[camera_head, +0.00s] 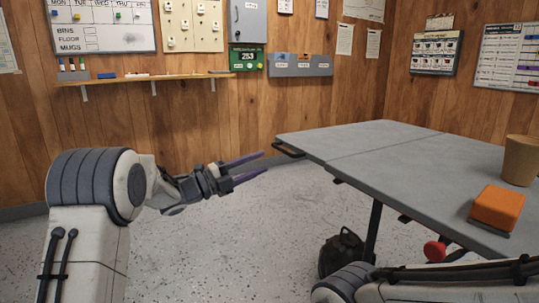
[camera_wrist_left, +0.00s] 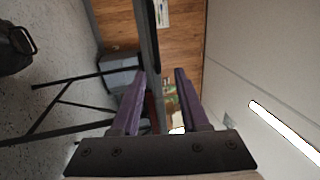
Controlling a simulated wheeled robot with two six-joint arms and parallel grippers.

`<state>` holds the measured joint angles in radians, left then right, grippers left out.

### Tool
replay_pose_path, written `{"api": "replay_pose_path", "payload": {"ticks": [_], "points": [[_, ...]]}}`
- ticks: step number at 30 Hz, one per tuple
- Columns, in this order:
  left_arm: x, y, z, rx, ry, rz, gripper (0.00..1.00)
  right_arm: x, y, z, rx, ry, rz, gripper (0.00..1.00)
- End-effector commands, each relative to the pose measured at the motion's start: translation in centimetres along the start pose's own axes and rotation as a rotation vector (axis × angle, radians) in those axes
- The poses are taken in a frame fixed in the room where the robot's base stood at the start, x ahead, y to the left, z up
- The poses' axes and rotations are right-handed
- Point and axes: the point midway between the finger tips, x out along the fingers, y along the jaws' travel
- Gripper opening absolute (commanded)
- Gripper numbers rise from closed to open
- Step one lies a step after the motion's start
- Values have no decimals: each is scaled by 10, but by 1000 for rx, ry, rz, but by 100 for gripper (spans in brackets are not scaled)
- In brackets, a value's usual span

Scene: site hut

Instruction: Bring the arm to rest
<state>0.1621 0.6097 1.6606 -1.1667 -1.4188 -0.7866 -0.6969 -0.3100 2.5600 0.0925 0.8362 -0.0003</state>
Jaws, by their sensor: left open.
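My left gripper (camera_head: 256,168) is open and empty in the head view, left of the grey table and apart from it. Its two purple fingers point right. In the left wrist view the fingers (camera_wrist_left: 160,82) stand apart with nothing between them, and the picture is turned on its side. Part of my right arm (camera_head: 420,285) shows along the bottom right of the head view; its gripper is out of view.
A grey folding table (camera_head: 375,160) stands at right. It bears an orange block (camera_head: 498,207) and a tan cup (camera_head: 521,160). A black bag (camera_head: 341,252) is on the floor under it. A wooden shelf (camera_head: 185,77) runs along the back wall. The floor around my left gripper is clear.

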Motion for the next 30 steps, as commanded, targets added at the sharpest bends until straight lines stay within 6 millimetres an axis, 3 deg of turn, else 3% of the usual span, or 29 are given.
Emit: {"api": "replay_pose_path", "payload": {"ticks": [13, 20, 25, 30], "points": [[-4, -1, -1, -4, -7, 3, 45, -3, 0, 0, 0, 0, 0, 50], [36, -20, -10, -175, -220, 95, 45, -25, -2, -1, 0, 0, 0, 50], [46, -20, -40, -469, -518, 229, 45, -48, -4, -3, 0, 0, 0, 50], [12, 0, -102, -796, -815, 397, 45, -70, -5, -4, 0, 0, 0, 50]]}}
